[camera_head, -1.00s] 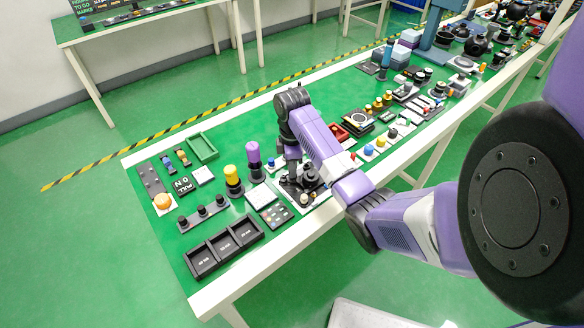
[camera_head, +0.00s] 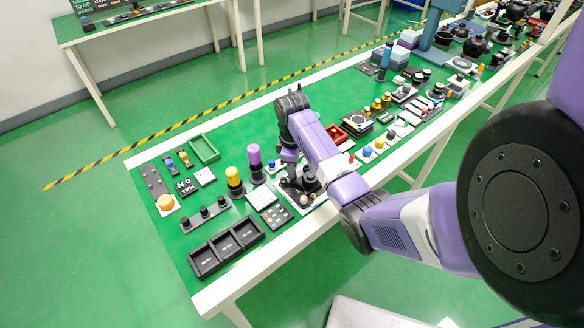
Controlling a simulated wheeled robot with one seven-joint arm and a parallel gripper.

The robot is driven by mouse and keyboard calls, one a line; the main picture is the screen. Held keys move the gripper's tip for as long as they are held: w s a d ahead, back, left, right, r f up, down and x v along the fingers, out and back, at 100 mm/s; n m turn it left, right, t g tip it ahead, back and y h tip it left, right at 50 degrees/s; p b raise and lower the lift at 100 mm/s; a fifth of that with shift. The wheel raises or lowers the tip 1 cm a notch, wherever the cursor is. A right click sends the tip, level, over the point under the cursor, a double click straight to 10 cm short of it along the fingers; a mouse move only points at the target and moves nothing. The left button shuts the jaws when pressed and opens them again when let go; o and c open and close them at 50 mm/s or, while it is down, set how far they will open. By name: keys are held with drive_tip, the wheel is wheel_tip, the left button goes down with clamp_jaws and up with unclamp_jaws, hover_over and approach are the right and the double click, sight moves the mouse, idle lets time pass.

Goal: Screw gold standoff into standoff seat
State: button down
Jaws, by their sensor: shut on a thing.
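My gripper (camera_head: 291,168) points down at the end of my purple arm, low over a black fixture (camera_head: 302,186) on a white base near the table's front edge. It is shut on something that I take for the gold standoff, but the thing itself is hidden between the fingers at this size. I cannot tell the standoff seat apart from the dark parts under the gripper, nor whether the two touch.
Left of my gripper stand a purple-topped black cylinder (camera_head: 255,162) and a yellow-topped one (camera_head: 234,181). A black three-part tray (camera_head: 226,248) lies at the front left, a green tray (camera_head: 204,150) behind. Several small parts crowd the right. The back strip of the green table (camera_head: 250,122) is clear.

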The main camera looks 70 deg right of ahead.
drive_tip(key=shift+m+p, duration=0.6)
idle(1.1)
drive_tip(key=shift+d+m+p, duration=0.1)
drive_tip(key=shift+m+p, duration=1)
drive_tip(key=shift+m, duration=1.2)
drive_tip(key=shift+f+p, duration=0.15)
drive_tip(key=shift+p, duration=0.2)
drive_tip(key=c, duration=1.3)
unclamp_jaws()
drive_tip(key=shift+r+b, duration=0.35)
drive_tip(key=shift+r, duration=3.6)
